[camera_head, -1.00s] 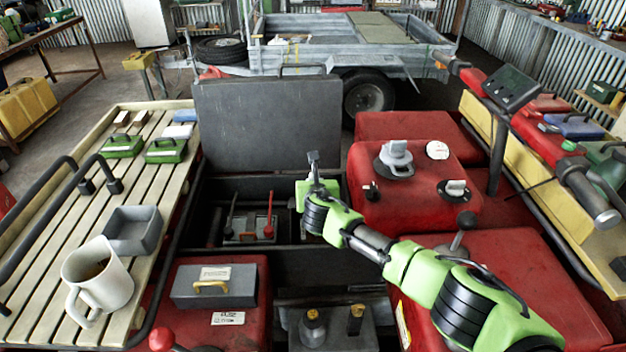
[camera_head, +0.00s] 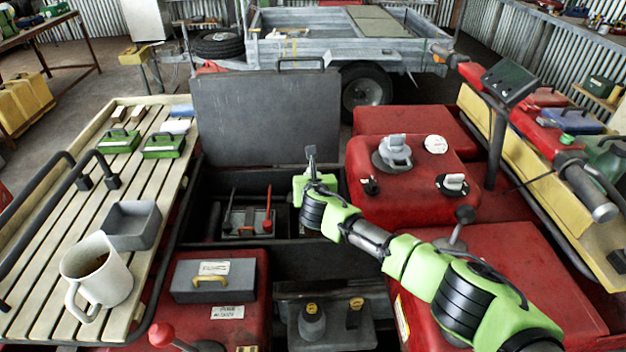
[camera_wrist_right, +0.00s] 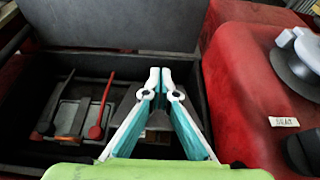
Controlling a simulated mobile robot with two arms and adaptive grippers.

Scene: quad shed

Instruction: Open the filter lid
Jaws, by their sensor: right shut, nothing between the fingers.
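A grey box-shaped lid (camera_head: 190,291) with a yellow handle (camera_head: 210,281) and a small label sits closed on the red body at the lower left of the head view. It may be the filter lid; I cannot read its label. A large dark panel lid (camera_head: 265,120) with a top handle stands upright behind an open dark compartment. My right gripper (camera_head: 311,155) is above that compartment, in front of the dark lid, well apart from the grey lid. In the right wrist view its fingers (camera_wrist_right: 160,78) meet at the tips, empty. My left gripper is out of view.
Red housings with knobs and a grey cap (camera_head: 394,152) stand to the right of the compartment. A tray with red-handled items (camera_head: 247,222) lies inside it. A white mug (camera_head: 97,270) and a grey bin (camera_head: 132,226) stand on the slatted rack (camera_head: 60,250) at left.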

